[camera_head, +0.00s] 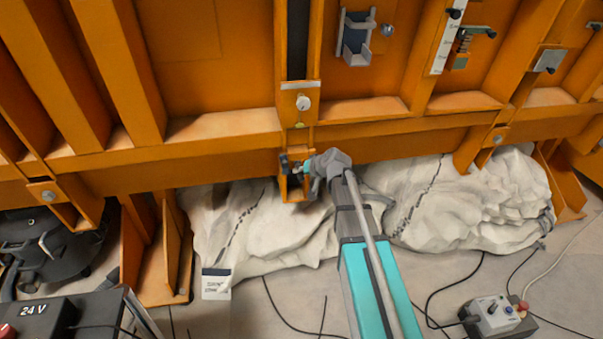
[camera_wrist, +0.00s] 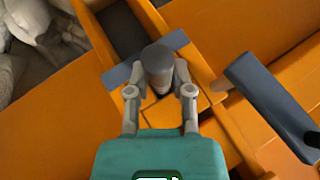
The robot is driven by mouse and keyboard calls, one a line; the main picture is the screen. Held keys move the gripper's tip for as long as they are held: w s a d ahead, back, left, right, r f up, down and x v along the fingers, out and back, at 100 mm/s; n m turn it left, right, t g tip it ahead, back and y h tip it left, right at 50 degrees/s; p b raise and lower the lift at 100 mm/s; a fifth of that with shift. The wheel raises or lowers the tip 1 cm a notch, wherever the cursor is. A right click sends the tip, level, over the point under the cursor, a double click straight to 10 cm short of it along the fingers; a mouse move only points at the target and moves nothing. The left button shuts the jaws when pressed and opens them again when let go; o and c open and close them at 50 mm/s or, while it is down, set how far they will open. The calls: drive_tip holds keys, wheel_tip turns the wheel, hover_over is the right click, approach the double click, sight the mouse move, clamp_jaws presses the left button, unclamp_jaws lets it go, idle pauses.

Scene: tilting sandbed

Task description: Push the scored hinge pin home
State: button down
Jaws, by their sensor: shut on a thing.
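In the wrist view a grey, round-headed pin (camera_wrist: 158,62) stands between the two fingertips of my gripper (camera_wrist: 159,92), which is shut on it. The pin's lower part is hidden by the fingers and bracket, so I cannot tell how deep it sits. No score mark is clear. A blue-grey plate (camera_wrist: 117,76) and the orange bracket (camera_wrist: 207,100) lie around the pin. In the head view my gripper (camera_head: 310,168) is at the small orange hinge bracket (camera_head: 297,188) under the long orange beam; the pin is too small to tell there.
A blue-grey bar (camera_wrist: 268,100) stands close to the right of my gripper in the wrist view. In the head view white sacks (camera_head: 250,225) lie below the beam (camera_head: 225,172). A grey control box (camera_head: 493,313) and cables are on the floor. A wall holder (camera_head: 354,45) hangs above.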

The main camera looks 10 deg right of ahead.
drive_tip(key=shift+w+r, duration=0.15)
drive_tip(key=shift+w, duration=0.55)
drive_tip(key=shift+w+r, duration=0.1)
drive_tip(key=shift+w, duration=0.55)
drive_tip(key=shift+c, duration=2.2)
unclamp_jaws()
drive_tip(key=o, duration=0.4)
drive_tip(key=shift+o, duration=0.2)
drive_tip(key=s+f, duration=0.1)
drive_tip(key=s, duration=0.7)
drive_tip(key=shift+f+b, duration=0.2)
drive_tip(key=shift+b, duration=0.25)
